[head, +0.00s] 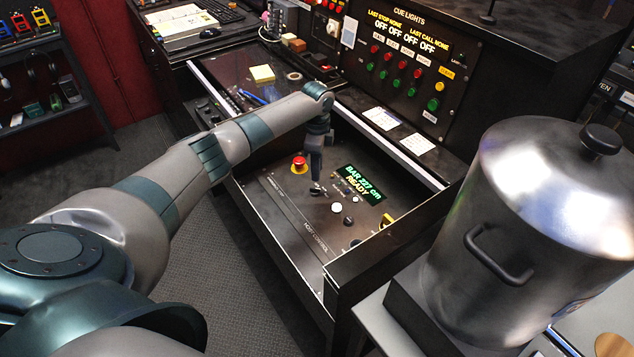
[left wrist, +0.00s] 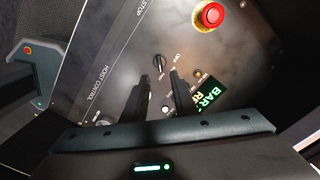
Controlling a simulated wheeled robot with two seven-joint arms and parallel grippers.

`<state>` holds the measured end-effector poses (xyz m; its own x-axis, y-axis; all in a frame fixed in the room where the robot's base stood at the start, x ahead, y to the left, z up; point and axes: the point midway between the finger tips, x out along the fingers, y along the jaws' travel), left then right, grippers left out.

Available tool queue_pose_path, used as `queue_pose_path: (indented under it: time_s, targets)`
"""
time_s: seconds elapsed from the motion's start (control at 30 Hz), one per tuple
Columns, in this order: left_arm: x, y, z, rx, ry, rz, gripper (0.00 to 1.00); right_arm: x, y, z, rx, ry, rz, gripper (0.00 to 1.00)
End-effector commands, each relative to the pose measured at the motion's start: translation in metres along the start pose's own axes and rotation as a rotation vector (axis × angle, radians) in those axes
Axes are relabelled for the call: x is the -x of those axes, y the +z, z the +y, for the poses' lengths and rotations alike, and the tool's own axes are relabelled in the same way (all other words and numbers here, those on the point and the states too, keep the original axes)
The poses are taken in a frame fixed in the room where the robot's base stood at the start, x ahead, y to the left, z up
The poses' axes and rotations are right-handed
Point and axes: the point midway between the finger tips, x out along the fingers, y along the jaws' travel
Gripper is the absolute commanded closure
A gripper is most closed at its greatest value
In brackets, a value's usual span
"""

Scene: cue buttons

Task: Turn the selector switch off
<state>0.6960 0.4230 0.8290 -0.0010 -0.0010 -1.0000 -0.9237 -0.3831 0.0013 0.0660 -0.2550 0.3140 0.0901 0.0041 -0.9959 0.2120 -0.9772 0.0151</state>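The selector switch (left wrist: 158,61) is a small black knob with a pale mark on the dark hoist control panel (left wrist: 110,50). In the left wrist view it sits just beyond my fingertips, roughly between them in line. My left gripper (left wrist: 161,76) has its two dark fingers apart with a gap and nothing between them. In the head view the left gripper (head: 316,186) points down at the panel, and its fingers largely hide the switch. I cannot tell whether they touch it. My right gripper is not in view.
A red stop button (head: 299,162) on a yellow base sits close left of the gripper. A green and yellow display (head: 361,184) and a white button (head: 336,208) lie to the right. The open drawer's walls surround the panel. A large metal pot (head: 545,220) stands at right.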

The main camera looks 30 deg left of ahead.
Motion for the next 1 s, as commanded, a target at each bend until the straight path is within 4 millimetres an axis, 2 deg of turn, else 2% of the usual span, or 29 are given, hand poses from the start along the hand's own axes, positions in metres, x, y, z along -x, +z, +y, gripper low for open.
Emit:
queue_pose_path:
  time_s: [0.2,0.4,0.6,0.9,1.0]
  targets:
    - [-0.039,0.0,0.001,0.001,0.003,-0.002,0.74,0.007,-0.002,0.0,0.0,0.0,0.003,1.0]
    - [-0.064,0.0,0.0,0.001,0.001,-0.001,0.74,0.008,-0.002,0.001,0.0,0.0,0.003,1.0]
    - [-0.075,0.0,0.0,0.0,0.0,0.0,0.74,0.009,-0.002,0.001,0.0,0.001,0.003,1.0]
    - [-0.076,0.0,0.0,0.0,-0.001,0.0,0.74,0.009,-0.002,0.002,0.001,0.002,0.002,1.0]
    - [-0.076,0.0,0.0,0.0,-0.001,0.0,0.98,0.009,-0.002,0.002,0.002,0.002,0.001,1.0]
